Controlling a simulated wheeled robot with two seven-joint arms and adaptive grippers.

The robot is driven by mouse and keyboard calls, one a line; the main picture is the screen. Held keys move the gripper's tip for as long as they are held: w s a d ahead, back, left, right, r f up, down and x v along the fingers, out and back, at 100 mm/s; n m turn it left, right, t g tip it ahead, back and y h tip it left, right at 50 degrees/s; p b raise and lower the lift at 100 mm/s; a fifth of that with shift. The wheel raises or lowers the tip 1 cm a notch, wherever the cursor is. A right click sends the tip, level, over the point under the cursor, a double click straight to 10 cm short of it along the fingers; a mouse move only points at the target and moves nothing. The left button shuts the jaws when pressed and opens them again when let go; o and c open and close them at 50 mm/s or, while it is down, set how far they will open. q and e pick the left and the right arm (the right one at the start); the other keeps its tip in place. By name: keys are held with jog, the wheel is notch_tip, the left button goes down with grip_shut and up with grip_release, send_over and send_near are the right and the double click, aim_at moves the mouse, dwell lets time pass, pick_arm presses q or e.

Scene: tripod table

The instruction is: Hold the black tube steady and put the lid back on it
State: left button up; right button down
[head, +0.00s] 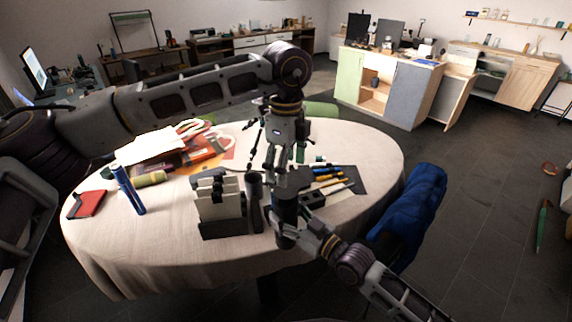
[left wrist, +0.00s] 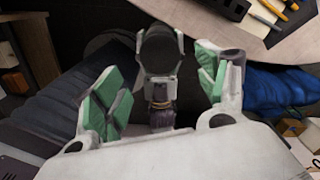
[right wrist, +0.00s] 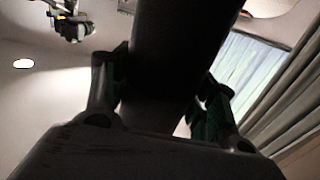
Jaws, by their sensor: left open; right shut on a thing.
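The black tube (head: 285,208) is upright near the front edge of the round table in the head view. My right gripper (head: 291,232) comes in from the lower right and is shut on it. In the right wrist view the dark tube (right wrist: 180,45) rises between its fingers. My left gripper (head: 284,162) points down just above the tube. In the left wrist view its green-padded fingers (left wrist: 162,88) are wide apart and empty, and the tube's dark round top (left wrist: 158,46) lies beyond them. I cannot make out a separate lid.
A file holder (head: 222,227) and a dark upright cylinder (head: 254,205) stand just left of the tube. A tray with pens (head: 328,178) lies behind it to the right. A blue cloth-covered chair (head: 412,208) stands at the right. The front-left tabletop (head: 130,250) is clear.

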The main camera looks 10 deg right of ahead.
aim_at(286, 190)
pick_arm(q)
jog(key=shift+f, duration=0.1)
jog(key=shift+f, duration=3.9)
jog(key=c, duration=1.1)
jog(key=shift+o, duration=0.2)
